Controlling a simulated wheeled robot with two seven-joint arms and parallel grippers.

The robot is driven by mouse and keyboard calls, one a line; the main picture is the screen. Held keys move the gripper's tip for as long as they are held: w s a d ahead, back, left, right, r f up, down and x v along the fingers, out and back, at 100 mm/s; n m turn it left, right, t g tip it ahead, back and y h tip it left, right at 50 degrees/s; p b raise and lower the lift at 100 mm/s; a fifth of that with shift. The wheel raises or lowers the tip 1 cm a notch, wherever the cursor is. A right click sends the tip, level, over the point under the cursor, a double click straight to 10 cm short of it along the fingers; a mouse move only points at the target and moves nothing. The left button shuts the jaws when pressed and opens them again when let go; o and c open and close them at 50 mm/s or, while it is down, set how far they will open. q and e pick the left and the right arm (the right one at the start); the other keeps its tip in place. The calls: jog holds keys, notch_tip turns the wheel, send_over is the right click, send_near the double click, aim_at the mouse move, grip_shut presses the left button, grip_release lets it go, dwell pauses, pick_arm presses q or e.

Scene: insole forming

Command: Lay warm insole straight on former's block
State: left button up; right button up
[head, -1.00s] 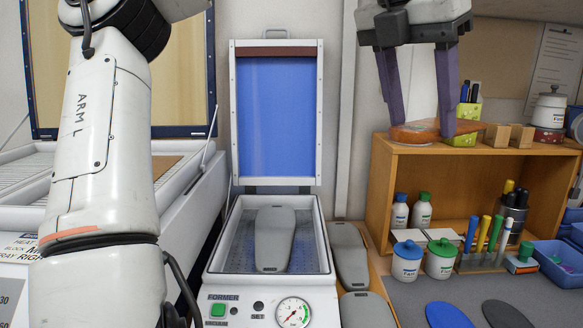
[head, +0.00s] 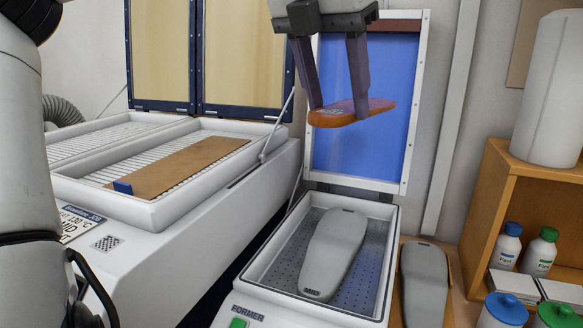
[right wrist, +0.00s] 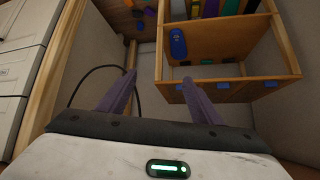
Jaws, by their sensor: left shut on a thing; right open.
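The orange-brown insole (head: 378,108) is in the head view, in the air in front of the former's raised blue lid (head: 385,170). My left gripper (head: 340,108) is shut on it. The grey foot-shaped block (head: 333,250) lies in the former's open tray (head: 258,268), lower in the picture and apart from the insole. The block's top is bare. My right gripper (right wrist: 165,85) shows only in the right wrist view, open, with nothing between its fingers.
Left of the former is a heater (head: 190,215) with raised lids and a brown sheet (head: 180,168) on its slats. Another grey block (head: 424,275) lies right of the former. A wooden shelf (head: 495,190) with bottles stands at the right.

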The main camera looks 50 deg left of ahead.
jog(key=shift+o, duration=0.5)
jog(key=shift+w+a, duration=0.1)
jog(key=shift+a, duration=0.2)
pick_arm(q)
jog(key=f+b, duration=0.1)
jog(key=f, duration=0.7)
jog(key=f+n+b, duration=0.1)
jog(key=f+b, duration=0.1)
jog(key=f, duration=0.7)
jog(key=a+f+n+b, duration=0.1)
jog(key=f+b, duration=0.1)
jog(key=f, duration=0.6)
jog(key=shift+f+y, duration=0.15)
jog(key=shift+y, duration=0.25)
jog(key=shift+f+b, duration=0.4)
jog(key=shift+b, duration=0.4)
pick_arm(e)
notch_tip(320, 180, down, 6)
jog(key=shift+a, duration=0.2)
pick_arm(q)
jog(key=shift+f, duration=0.1)
pick_arm(e)
jog(key=shift+f, duration=0.25)
pick_arm(q)
jog(key=shift+f+b, duration=0.15)
jog(key=shift+b, duration=0.25)
pick_arm(e)
jog(key=shift+f, duration=0.35)
